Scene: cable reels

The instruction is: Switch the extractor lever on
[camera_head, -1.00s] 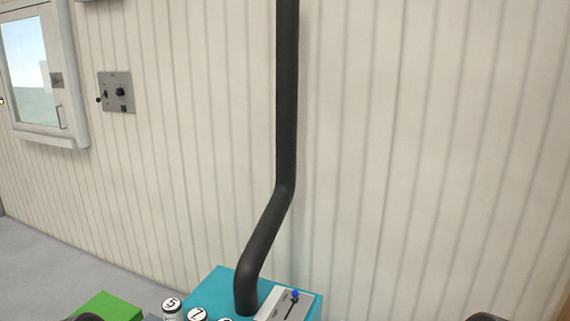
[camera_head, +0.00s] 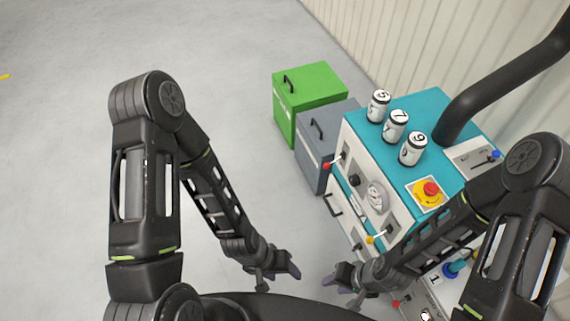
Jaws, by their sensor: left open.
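The teal-topped machine (camera_head: 418,110) stands at the right. A blue-knobbed lever (camera_head: 494,155) sits on a pale slotted plate on its top, beside the thick black pipe (camera_head: 500,85); its label is too small to read. A red-knobbed lever (camera_head: 328,165) and a yellow-knobbed lever (camera_head: 371,239) stick out from its front. My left gripper (camera_head: 280,282) is open and empty over the floor, left of the machine. My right gripper (camera_head: 338,287) looks open and empty, in front of the machine and away from the blue-knobbed lever. My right arm crosses the machine's near part.
Several numbered canisters (camera_head: 396,126) stand on the machine top, near a red stop button (camera_head: 431,188) on yellow. A ribbed wall (camera_head: 420,45) runs behind. The floor at left is clear.

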